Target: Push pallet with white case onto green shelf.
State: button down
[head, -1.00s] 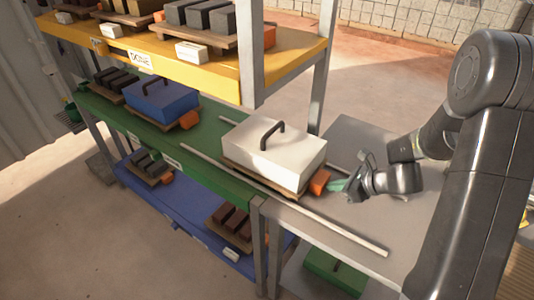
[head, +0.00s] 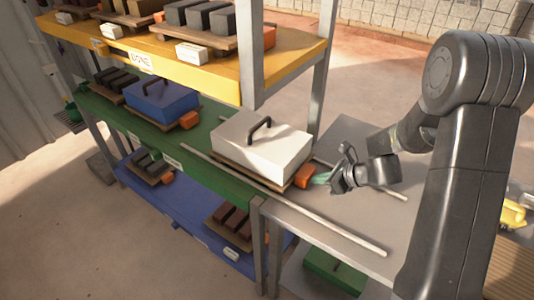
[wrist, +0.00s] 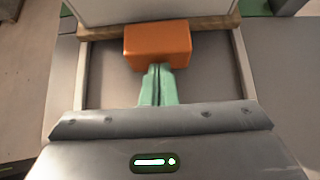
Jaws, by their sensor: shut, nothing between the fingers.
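The white case (head: 266,146) with a dark handle sits on a wooden pallet (head: 238,166) at the right end of the green shelf (head: 200,136). Most of the pallet appears over the green shelf. An orange block (head: 303,176) is on the pallet's right end. My gripper (head: 320,179) is shut and empty, its green fingertips against or very close to the orange block. In the wrist view the closed green fingers (wrist: 157,80) meet the lower face of the orange block (wrist: 157,43), with the pallet edge (wrist: 105,32) and white case (wrist: 150,10) beyond.
Two pale rails (head: 330,228) run along the grey table (head: 372,210) onto the shelf, either side of the pallet. A blue case (head: 160,98) on another pallet stands farther left on the green shelf. A grey post (head: 250,60) and the yellow shelf (head: 280,60) are close above.

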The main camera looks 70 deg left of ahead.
aim_at(291, 148)
jog(key=shift+s+a+r+p, duration=0.1)
jog(key=shift+s+a+p, duration=0.45)
jog(key=shift+s+a, duration=1.3)
jog(key=shift+s+a+f+p, duration=0.1)
jog(key=shift+s+a+p, duration=0.65)
jog(key=shift+a, duration=1.95)
jog(key=shift+s+a+r+p, duration=0.1)
jog(key=shift+s+a+p, duration=0.3)
jog(key=shift+s+a, duration=1.5)
jog(key=shift+w+a, duration=0.3)
jog(key=shift+w, duration=0.05)
jog(key=shift+d, duration=0.1)
jog(key=shift+w+d, duration=0.3)
jog(key=shift+d, duration=0.1)
jog(key=shift+w+d+r+p, duration=0.25)
jog(key=shift+r+p, duration=0.35)
jog(key=shift+r, duration=0.4)
jog(key=shift+w+d+r+p, duration=0.15)
jog(key=shift+d+r+p, duration=0.2)
jog(key=shift+r+p, duration=0.45)
jog(key=shift+w+d+r+p, duration=0.25)
jog(key=shift+r+p, duration=0.2)
jog(key=shift+r, duration=0.7)
jog(key=shift+s+f, duration=0.1)
jog(key=shift+f, duration=0.05)
